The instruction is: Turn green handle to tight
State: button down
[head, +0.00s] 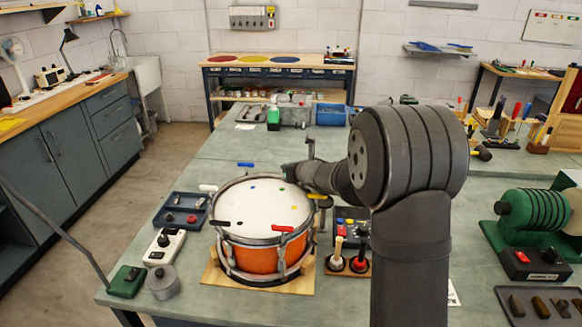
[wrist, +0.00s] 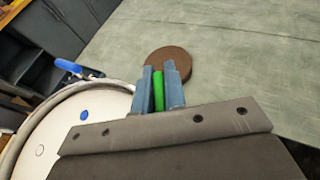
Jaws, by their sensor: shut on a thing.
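An orange drum (head: 262,258) with a white head (head: 262,205) stands on a wooden board on the bench. Coloured handles sit around its rim, including a blue one (head: 245,165), a red one (head: 282,229), a white one (head: 207,188) and a black one (head: 219,223). In the wrist view, my gripper (wrist: 159,78) has its blue fingers shut on the green handle (wrist: 158,95), just outside the drum's rim. Only a thin green strip shows between the fingers. In the head view the green handle is hidden at my arm's end, at the drum's far right.
A brown disc (wrist: 167,62) lies on the bench beyond my fingertips. The bench behind is mostly clear.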

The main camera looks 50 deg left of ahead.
jog(key=shift+w+r+m+t, duration=0.1)
jog(key=shift+m+t, duration=0.2)
jog(key=c, duration=1.5)
grip_release()
jog(key=shift+d, duration=0.1)
jog(key=v, duration=1.7)
jog(key=shift+r, duration=0.25)
